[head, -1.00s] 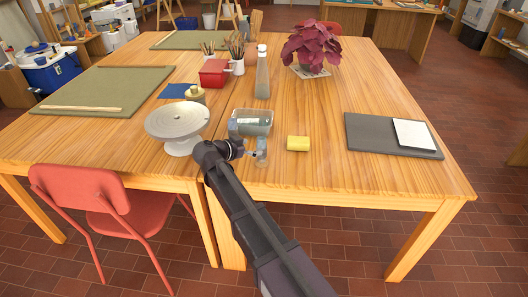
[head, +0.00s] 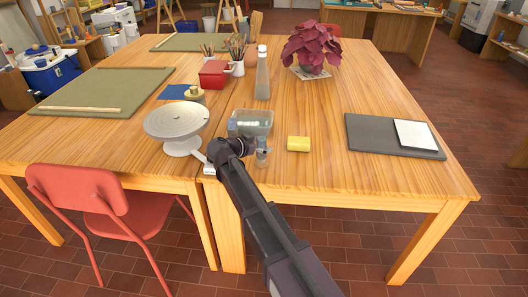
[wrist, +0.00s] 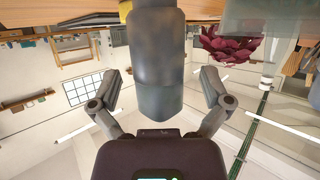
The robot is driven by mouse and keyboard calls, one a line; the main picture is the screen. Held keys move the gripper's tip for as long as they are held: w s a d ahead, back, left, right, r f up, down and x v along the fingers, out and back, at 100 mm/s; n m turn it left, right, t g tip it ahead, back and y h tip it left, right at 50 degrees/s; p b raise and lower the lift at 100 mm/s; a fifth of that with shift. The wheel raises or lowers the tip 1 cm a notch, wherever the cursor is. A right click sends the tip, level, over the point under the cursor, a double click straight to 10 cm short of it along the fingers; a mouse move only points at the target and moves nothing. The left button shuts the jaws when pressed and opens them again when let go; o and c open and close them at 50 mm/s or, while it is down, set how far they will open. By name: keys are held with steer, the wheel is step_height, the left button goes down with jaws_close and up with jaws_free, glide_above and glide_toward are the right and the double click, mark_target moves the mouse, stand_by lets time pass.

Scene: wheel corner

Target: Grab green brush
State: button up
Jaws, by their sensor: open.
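I cannot make out a green brush in either view. A cup of brushes (head: 237,67) stands toward the back of the table, too small to tell each colour. A pale strip (head: 204,160) lies at the front table edge, left of my arm. My gripper (head: 248,143) is low over the table's front part, by a clear tub (head: 256,121). In the wrist view, the fingers of my gripper (wrist: 160,78) are spread apart. A big grey-blue rounded shape (wrist: 157,65) shows between them; I cannot tell what it is or whether they touch it.
A yellow block (head: 298,144) lies right of my gripper, and a turntable (head: 177,122) stands to the left. A bottle (head: 262,75) and a red-leaved plant (head: 311,45) stand behind. A dark board (head: 368,135) lies at right. Bare wood lies between block and board.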

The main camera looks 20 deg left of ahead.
mark_target(262, 138)
steer(key=c, duration=1.3)
steer(key=shift+o, duration=0.2)
steer(key=shift+r, duration=0.2)
step_height(262, 138, up, 2)
steer(key=shift+r+p, duration=0.1)
steer(key=shift+p, duration=1.15)
steer(key=shift+r+p, duration=0.85)
steer(key=s+d, duration=0.2)
steer(key=s, duration=1.4)
steer(key=shift+r+p, duration=0.35)
steer(key=shift+p, duration=0.05)
